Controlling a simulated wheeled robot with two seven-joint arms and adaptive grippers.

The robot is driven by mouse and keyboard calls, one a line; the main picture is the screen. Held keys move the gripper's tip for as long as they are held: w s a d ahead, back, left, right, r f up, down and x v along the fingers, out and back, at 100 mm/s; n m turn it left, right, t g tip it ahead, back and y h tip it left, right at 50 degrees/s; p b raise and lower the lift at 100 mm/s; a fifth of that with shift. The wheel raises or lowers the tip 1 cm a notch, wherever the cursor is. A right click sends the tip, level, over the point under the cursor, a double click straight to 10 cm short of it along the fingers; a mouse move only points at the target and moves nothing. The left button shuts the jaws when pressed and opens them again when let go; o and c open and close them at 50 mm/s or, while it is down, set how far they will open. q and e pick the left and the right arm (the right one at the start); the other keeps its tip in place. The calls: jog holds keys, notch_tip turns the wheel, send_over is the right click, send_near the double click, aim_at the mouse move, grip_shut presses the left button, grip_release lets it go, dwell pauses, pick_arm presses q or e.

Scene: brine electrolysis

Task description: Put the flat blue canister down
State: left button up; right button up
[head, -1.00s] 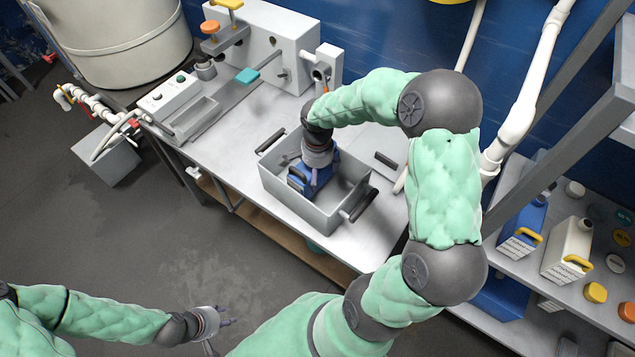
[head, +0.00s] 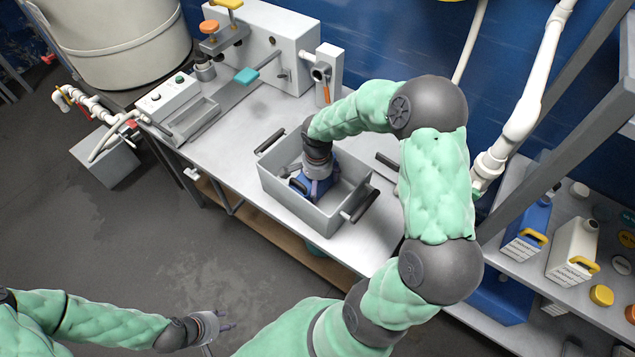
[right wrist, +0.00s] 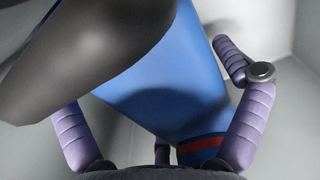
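The flat blue canister (head: 299,184) is inside the grey bin (head: 302,207) on the workbench, partly hidden by my right gripper (head: 318,189). In the right wrist view the canister (right wrist: 165,95) fills the middle, with a red band near the bottom and a dark rounded part across the upper left. My right gripper's fingers (right wrist: 160,100) are spread on both sides of it. A gap shows between the right finger and the blue surface; the left fingertip is hidden. My left gripper (head: 226,327) is open and empty over the floor.
The bin has dark handles (head: 359,204) at its ends. A control box (head: 168,97) and a grey machine (head: 275,45) stand at the back left of the bench. A shelf on the right holds a blue jug (head: 527,228) and a white jug (head: 571,248). Bare bench shows right of the bin.

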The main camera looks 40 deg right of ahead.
jog(key=shift+r, duration=0.1)
jog(key=shift+r, duration=0.3)
notch_tip(320, 180, up, 12)
jog(key=p, duration=0.4)
jog(key=shift+f, duration=0.2)
